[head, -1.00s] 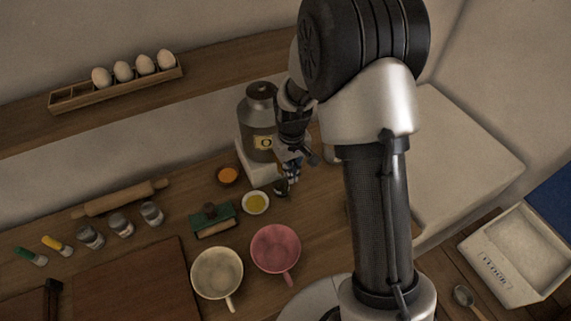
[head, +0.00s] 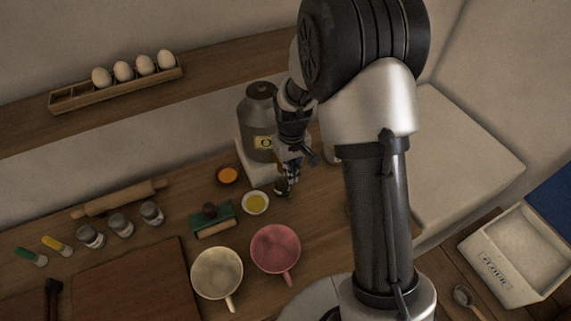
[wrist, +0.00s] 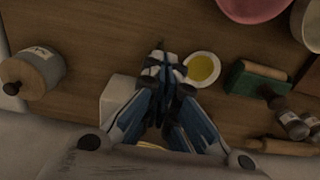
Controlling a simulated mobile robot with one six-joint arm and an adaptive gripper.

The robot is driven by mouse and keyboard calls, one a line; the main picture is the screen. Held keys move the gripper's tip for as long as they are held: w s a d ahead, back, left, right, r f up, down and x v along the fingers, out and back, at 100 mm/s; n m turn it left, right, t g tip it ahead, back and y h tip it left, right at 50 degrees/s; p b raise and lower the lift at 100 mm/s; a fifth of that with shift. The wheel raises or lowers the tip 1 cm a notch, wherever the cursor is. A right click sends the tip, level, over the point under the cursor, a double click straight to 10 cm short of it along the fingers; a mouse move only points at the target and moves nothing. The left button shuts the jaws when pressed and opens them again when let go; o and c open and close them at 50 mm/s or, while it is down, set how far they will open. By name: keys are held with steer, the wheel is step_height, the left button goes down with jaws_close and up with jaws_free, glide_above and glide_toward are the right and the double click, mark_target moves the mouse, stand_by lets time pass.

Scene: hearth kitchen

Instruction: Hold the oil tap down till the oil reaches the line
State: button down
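The grey metal oil can (head: 258,121) with a yellow label stands on a pale block (head: 261,172) at the back of the counter. The block also shows in the wrist view (wrist: 117,96). My gripper (head: 284,186) points down just in front of the can, at its lower front. In the wrist view its blue-and-grey fingers converge and the tips (wrist: 164,74) look together. The tap and the vessel with the line are hidden or too small to make out around the fingertips. I cannot tell whether the tips touch the tap.
A white dish of yellow liquid (head: 256,203) sits close beside my fingertips. An orange bowl (head: 228,175), a green-backed brush (head: 211,220), a cream mug (head: 217,273) and a pink mug (head: 276,249) stand nearby. A labelled jar (wrist: 36,70) is on the other side.

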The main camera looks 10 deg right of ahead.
step_height(320, 180, up, 7)
steer(key=p, duration=0.5)
steer(key=shift+r, duration=0.15)
stand_by(1.1)
steer(key=s+r+m+t+b, duration=0.1)
steer(key=s+r+t+b, duration=0.1)
steer(key=s+r+b, duration=0.65)
steer(key=s+r+m+t+b, duration=0.1)
steer(key=s+r+t+b, duration=0.1)
steer(key=s, duration=1.3)
steer(key=shift+s+r+t+b, duration=0.25)
steer(key=shift+r+t+b, duration=0.05)
steer(key=shift+r+b, duration=0.15)
